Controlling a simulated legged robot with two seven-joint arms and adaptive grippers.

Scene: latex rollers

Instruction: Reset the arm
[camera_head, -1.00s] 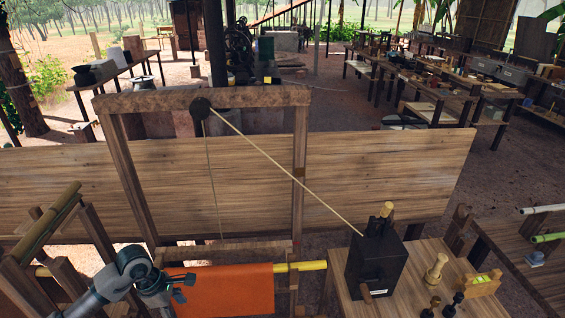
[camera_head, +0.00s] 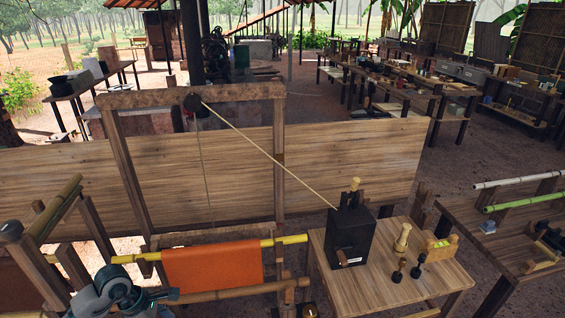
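My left arm comes in at the bottom left, in front of the wooden frame. Its gripper (camera_head: 168,294) is beside the lower left end of the orange sheet (camera_head: 212,265), small and dark; whether its fingers are open or closed cannot be made out. The orange sheet hangs over a yellow pole (camera_head: 135,258). My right arm and gripper are not in view.
A wooden frame (camera_head: 128,170) with a pulley (camera_head: 196,105) and rope stands behind the sheet. A black box (camera_head: 350,240) and small wooden pieces sit on a table (camera_head: 390,275) at right. Another table (camera_head: 500,225) holds poles. Bare ground lies between the tables.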

